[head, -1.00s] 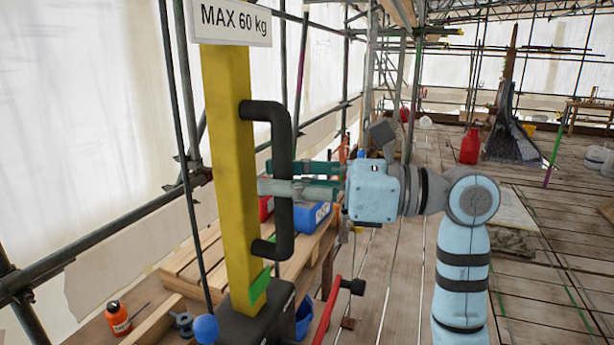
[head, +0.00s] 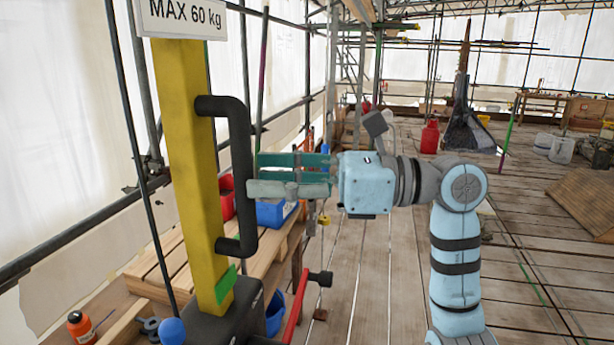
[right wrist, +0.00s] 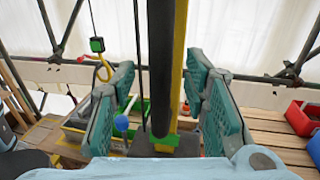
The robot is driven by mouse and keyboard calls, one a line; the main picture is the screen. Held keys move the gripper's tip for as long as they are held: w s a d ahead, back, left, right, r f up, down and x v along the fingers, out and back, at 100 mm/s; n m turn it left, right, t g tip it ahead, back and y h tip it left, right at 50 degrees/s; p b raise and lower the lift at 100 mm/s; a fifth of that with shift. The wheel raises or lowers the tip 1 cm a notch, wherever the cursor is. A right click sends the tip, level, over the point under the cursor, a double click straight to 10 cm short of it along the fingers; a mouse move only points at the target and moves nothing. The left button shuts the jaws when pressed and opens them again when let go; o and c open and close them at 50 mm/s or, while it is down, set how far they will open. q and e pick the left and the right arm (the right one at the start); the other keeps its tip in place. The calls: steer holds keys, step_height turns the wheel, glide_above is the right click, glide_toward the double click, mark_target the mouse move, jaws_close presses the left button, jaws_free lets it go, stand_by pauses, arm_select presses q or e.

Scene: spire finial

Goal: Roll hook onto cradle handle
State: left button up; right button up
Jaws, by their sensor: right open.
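A black D-shaped handle (head: 241,175) is fixed to an upright yellow post (head: 187,130) under a "MAX 60 kg" sign. My right gripper (head: 254,174) is open beside the handle, its fingertips at the bar's right edge. In the right wrist view the black handle bar (right wrist: 160,65) runs upright between the two spread fingers, with a gap on both sides. A yellow hook (right wrist: 104,71) hangs under a green and black block at the upper left of that view. The hook does not show in the head view. I cannot tell whether this handle belongs to the cradle. My left gripper is not in view.
A wooden bench at the left carries a blue bin (head: 274,213), a red bin and an orange bottle (head: 80,328). A red bar (head: 297,313) with a black end stands near the post's dark base. Scaffold poles line the left. The plank floor at right is largely open.

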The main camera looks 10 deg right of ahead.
steer(key=v, duration=0.7)
steer(key=shift+d, duration=0.4)
